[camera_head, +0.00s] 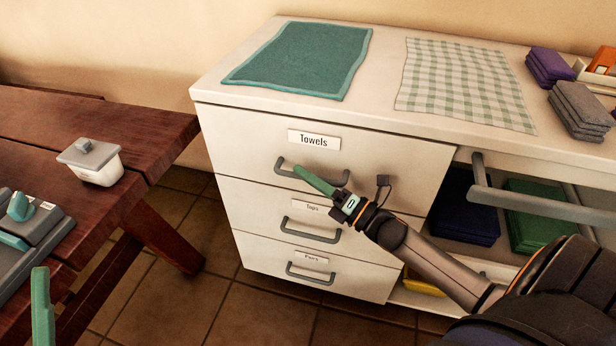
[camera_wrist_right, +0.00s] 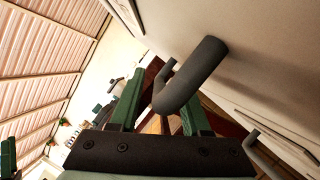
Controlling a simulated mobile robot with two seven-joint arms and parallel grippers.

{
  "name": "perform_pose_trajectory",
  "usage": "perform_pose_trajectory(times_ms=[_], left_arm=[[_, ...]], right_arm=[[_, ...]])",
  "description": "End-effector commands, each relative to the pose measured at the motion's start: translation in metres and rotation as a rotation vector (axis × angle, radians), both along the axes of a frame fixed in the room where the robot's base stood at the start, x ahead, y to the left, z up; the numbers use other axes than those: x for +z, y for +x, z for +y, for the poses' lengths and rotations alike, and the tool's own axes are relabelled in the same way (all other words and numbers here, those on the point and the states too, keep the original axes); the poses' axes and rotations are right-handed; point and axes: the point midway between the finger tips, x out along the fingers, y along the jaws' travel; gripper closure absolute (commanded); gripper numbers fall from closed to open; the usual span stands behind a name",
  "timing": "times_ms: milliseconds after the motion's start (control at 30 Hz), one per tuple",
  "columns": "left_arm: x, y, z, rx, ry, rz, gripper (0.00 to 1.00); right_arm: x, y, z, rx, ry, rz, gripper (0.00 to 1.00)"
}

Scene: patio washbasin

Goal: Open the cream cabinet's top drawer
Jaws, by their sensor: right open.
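The cream cabinet (camera_head: 222,199) has three drawers on its left side. The top drawer (camera_head: 240,140) is labelled "Towels" and looks shut, its front flush with those below. Its grey bar handle (camera_head: 284,170) also shows in the right wrist view (camera_wrist_right: 190,78). My right gripper (camera_head: 305,175) is at this handle. In the right wrist view its green fingers (camera_wrist_right: 158,98) are open, with the handle's bend between them; I cannot tell whether they touch it. One green finger of my left gripper (camera_head: 41,305) shows at the lower left, away from the cabinet; its other finger is out of frame.
A teal towel (camera_head: 300,60) and a checked cloth (camera_head: 462,85) lie on the cabinet top. Folded cloths (camera_head: 578,108) stand at its right. A grey bar (camera_head: 540,205) crosses an open towel compartment. A wooden table (camera_head: 120,130) stands left, with tiled floor between.

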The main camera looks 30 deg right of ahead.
Motion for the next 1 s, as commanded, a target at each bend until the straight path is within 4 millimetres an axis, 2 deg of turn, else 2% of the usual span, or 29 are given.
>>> perform_pose_trajectory(times_ms=[167, 567, 1000], left_arm=[[0.0003, -0.0001, -0.0001, 0.000, 0.000, -0.001, 0.50], [0.0003, -0.0001, -0.0001, 0.000, 0.000, 0.000, 0.50], [0.0001, 0.0001, 0.0000, 0.000, 0.000, 0.000, 0.50]], right_arm=[[-0.0003, -0.0002, -0.0001, -0.001, 0.000, 0.001, 0.55], [-0.0004, -0.0004, -0.0001, -0.001, 0.000, 0.001, 1.00], [-0.0004, -0.0005, -0.0001, 0.000, 0.000, 0.000, 1.00]])
